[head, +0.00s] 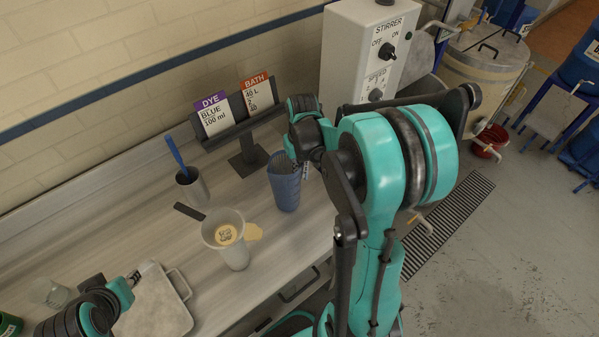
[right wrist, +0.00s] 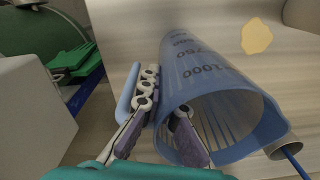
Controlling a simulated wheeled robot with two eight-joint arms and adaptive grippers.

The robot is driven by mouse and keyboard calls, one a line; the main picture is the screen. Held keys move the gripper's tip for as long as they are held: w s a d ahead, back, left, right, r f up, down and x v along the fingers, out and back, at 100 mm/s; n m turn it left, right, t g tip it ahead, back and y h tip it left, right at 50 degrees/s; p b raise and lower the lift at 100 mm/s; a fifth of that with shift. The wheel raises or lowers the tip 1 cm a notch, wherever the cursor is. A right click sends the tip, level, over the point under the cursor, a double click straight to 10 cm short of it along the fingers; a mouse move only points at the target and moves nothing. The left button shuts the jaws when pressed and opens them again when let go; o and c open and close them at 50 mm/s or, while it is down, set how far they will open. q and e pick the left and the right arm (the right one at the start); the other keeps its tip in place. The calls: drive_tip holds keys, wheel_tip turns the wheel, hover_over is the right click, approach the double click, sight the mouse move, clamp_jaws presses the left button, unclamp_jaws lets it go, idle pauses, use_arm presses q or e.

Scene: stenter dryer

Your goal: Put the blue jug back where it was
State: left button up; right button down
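The blue jug (head: 285,188) stands upright on the bench in front of the sign stand. In the right wrist view the jug (right wrist: 205,75) shows its scale marks and open mouth. My right gripper (right wrist: 165,105) straddles the jug's wall at the rim. One finger is outside, beside the pale blue handle (right wrist: 128,90). The other reaches inside the mouth, its tip hidden by the wall. The fingers lean together and look closed on the wall. In the head view my right arm partly hides this.
A pale beaker (head: 226,243) stands beside a yellow spill (head: 253,232). A metal cup (head: 192,188) holds a blue stirrer. The sign stand (head: 247,155) is behind the jug, and the stirrer control box (head: 365,50) stands right of it. A metal tray-like plate (head: 155,302) lies at lower left.

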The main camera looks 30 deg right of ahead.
drive_tip(key=shift+f, duration=0.15)
drive_tip(key=c, duration=2.2)
unclamp_jaws()
drive_tip(key=shift+f, duration=0.1)
drive_tip(key=o, duration=0.5)
